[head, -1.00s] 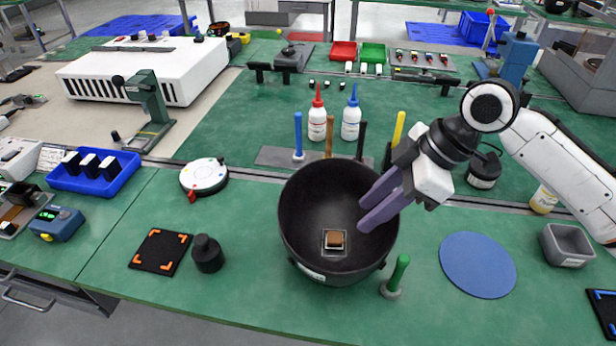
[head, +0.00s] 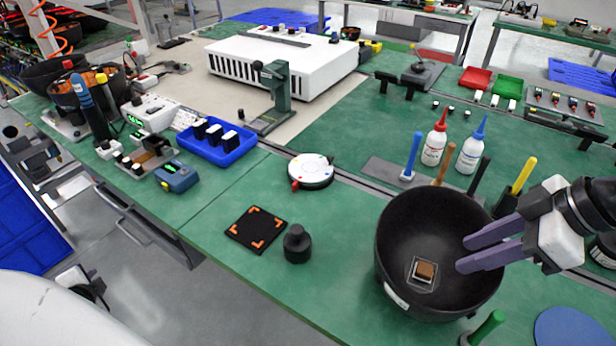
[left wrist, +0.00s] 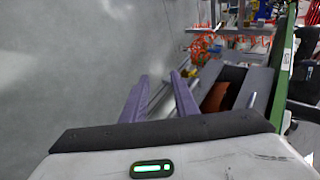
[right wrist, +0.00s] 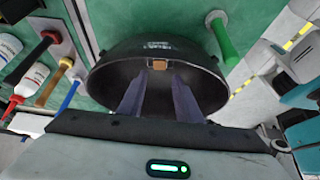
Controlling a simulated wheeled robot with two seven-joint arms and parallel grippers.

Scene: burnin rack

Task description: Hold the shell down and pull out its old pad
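The shell is a black bowl (head: 395,235) on the green bench, opening upward, at the lower right of the head view. The old pad, a small brown square (head: 425,269) in a pale frame, lies on its inner bottom. My right gripper (head: 466,253) is open and empty, its purple fingers reaching over the right rim into the bowl's opening, apart from the pad. In the right wrist view the pad (right wrist: 159,64) shows ahead of the parted fingertips. My left gripper (left wrist: 159,77) is open and empty, off the bench over the grey floor.
Tool handles stand behind the bowl, blue (head: 412,152) and yellow (head: 524,174) among them; a green handle (head: 486,328) stands in front. A black knob (head: 297,244) and an orange-marked black mat (head: 257,229) lie left. A blue tray (head: 216,150) is farther left.

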